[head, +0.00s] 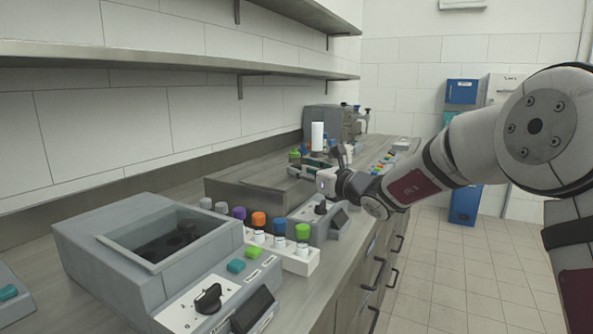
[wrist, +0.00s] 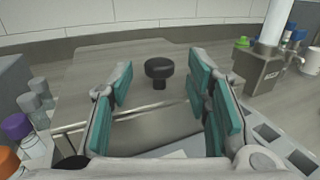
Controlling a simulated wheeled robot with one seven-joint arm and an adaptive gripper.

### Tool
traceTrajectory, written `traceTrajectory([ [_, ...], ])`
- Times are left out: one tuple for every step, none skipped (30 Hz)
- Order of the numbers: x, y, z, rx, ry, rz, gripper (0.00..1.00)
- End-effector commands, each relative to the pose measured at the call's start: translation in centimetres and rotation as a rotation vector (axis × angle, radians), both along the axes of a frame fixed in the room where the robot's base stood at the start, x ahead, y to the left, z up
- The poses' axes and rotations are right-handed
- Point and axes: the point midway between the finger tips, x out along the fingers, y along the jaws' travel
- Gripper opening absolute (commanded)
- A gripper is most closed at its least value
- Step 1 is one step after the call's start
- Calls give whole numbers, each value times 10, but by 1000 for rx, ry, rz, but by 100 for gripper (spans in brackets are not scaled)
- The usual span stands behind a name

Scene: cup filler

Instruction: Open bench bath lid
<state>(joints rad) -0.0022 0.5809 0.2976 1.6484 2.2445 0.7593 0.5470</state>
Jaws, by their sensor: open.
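The bench bath (head: 262,198) stands on the counter past the row of capped bottles, with a flat grey metal lid on top. In the wrist view the lid (wrist: 110,62) looks closed and carries a black round knob (wrist: 159,68) on a short stem. My gripper (wrist: 160,80) is open and empty, its teal-padded fingers pointing toward the knob. The knob shows between the fingertips; I cannot tell whether it lies within their reach. In the head view my gripper (head: 330,168) is above the bath's right end, and the knob cannot be made out there.
A nearer grey bath (head: 85,240) with an open dark basin stands at the front left. A white rack (head: 300,262) with color-capped bottles sits between the two baths. A white cylinder (head: 318,137) and a grey machine (head: 333,122) are behind. The floor at right is clear.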

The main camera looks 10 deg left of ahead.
Motion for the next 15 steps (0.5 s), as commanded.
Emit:
traceTrajectory([
  [6,8,-1,0,0,2,45],
  [8,10,-1,0,0,2,45],
  [12,14,-1,0,-1,2,45],
  [14,16,-1,-1,-1,1,45],
  [16,18,0,-1,-1,1,45],
  [18,21,-1,-1,1,1,45],
  [20,23,-1,0,0,2,45],
  [21,24,0,-1,-1,2,45],
  [22,25,0,-1,-1,1,45],
  [23,25,0,-1,-1,1,45],
  [23,26,0,-1,0,1,45],
  [23,26,0,-1,0,0,45],
  [24,26,0,-1,0,0,45],
  [24,26,0,-1,0,0,45],
  [24,26,0,-1,0,0,45],
])
